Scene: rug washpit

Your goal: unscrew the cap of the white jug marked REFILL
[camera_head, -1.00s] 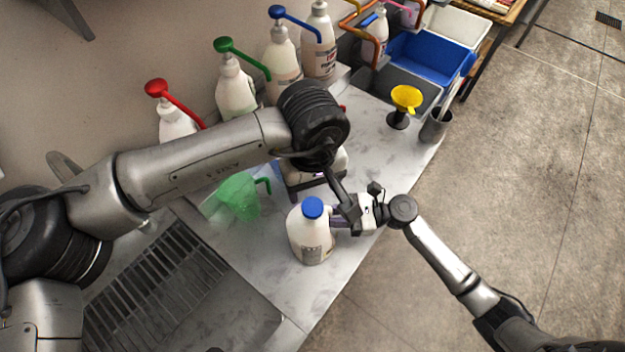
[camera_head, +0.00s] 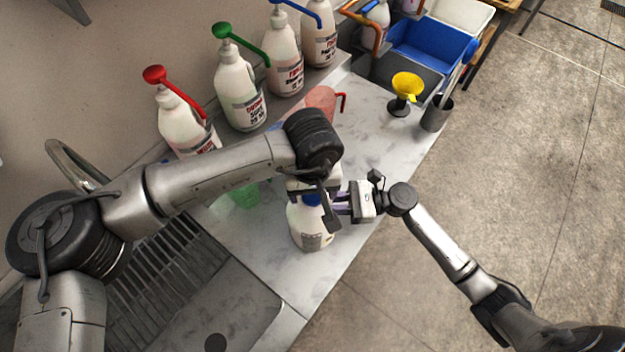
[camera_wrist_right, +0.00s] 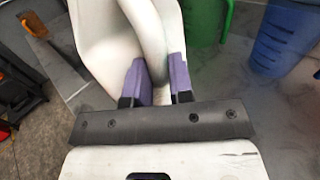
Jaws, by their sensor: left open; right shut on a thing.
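The white jug (camera_head: 312,236) stands upright near the front edge of the grey counter; its label is too small to read. Its blue cap (camera_head: 311,199) is partly hidden by my left gripper. My left gripper (camera_head: 314,204) is open, with its dark fingers at the cap; I cannot tell whether they touch it. My right gripper (camera_head: 342,203) comes from the right and is shut on the jug's handle. In the right wrist view, the purple fingers of the right gripper (camera_wrist_right: 155,82) are on either side of the white handle (camera_wrist_right: 148,35) of the jug.
Several pump bottles, one with a red pump (camera_head: 155,75) and one with a green pump (camera_head: 222,31), line the wall. A green pitcher (camera_head: 243,195) and a red pitcher (camera_head: 321,101) are on the counter. A yellow funnel (camera_head: 407,85) and a dark cup (camera_head: 436,115) stand farther right.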

